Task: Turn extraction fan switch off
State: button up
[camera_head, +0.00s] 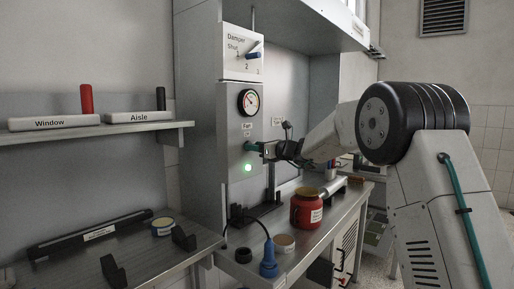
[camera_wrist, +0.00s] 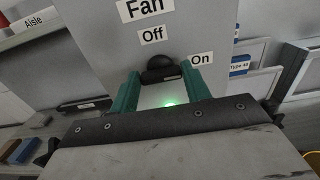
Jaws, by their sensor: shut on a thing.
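The fan switch (camera_wrist: 158,62) is a black rotary knob on a grey panel, seen in the wrist view. A "Fan" label (camera_wrist: 145,8) is above it, an "Off" label (camera_wrist: 152,36) just above the knob, and an "On" label (camera_wrist: 201,58) to its right. My gripper (camera_wrist: 161,74) has its two green fingers on either side of the knob and is shut on it. In the head view my gripper (camera_head: 256,147) reaches the cabinet front from the right and hides the knob. A green lamp (camera_head: 248,168) glows below it. I cannot tell exactly where the knob points.
A red jar (camera_head: 307,208) and a blue plug (camera_head: 268,262) stand on the bench below. A shelf (camera_head: 80,137) with "Window" and "Aisle" blocks is at left.

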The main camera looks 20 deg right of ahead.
jog(key=shift+n, duration=0.3)
jog(key=shift+s+a+f+n, duration=0.1)
jog(key=shift+n, duration=2.75)
jog(key=shift+a+f+n, duration=0.1)
jog(key=shift+f+n, duration=0.05)
jog(key=shift+n, duration=2.75)
jog(key=shift+s+f+n, duration=0.1)
jog(key=shift+n, duration=2.75)
jog(key=o, duration=1)
jog(key=v, duration=0.7)
jog(key=shift+s+d, duration=0.25)
